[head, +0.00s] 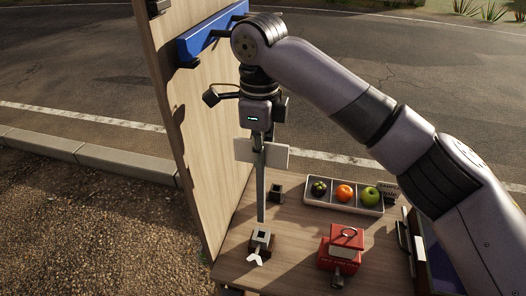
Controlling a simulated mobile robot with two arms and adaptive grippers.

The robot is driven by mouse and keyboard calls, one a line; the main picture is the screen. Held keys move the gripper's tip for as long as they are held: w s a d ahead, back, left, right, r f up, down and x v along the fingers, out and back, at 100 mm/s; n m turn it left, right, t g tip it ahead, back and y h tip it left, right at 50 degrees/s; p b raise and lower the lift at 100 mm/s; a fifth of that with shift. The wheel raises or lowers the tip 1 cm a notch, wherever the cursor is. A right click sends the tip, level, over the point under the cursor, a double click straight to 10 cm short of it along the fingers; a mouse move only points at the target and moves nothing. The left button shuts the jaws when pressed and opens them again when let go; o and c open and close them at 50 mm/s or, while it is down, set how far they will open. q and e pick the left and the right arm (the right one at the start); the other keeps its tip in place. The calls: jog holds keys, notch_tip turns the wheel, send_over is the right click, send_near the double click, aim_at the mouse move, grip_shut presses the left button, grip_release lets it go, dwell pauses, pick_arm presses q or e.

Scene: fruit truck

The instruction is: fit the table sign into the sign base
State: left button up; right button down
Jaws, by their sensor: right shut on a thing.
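The table sign (276,157) is a white panel on a slim grey post. My right gripper (258,139) is shut on it near the panel's top and holds it upright, post pointing down. The sign base (261,239) is a small dark block with a square socket and a pale wing-shaped piece at its front, near the table's left edge. The post's lower end appears just above the base's far side; I cannot tell whether it touches. My left gripper is not in view.
On the wooden table (300,222) a second dark block (276,192) stands behind the base. A red box (341,247) stands to the right. A white tray (344,208) holds fruit at the back. A tall wooden panel (200,120) with a blue rail (208,38) rises on the left.

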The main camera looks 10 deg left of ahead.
aim_at(260, 188)
jog(key=shift+f, duration=0.1)
jog(key=shift+f, duration=5.1)
jog(key=c, duration=1.7)
grip_release()
notch_tip(260, 188, up, 12)
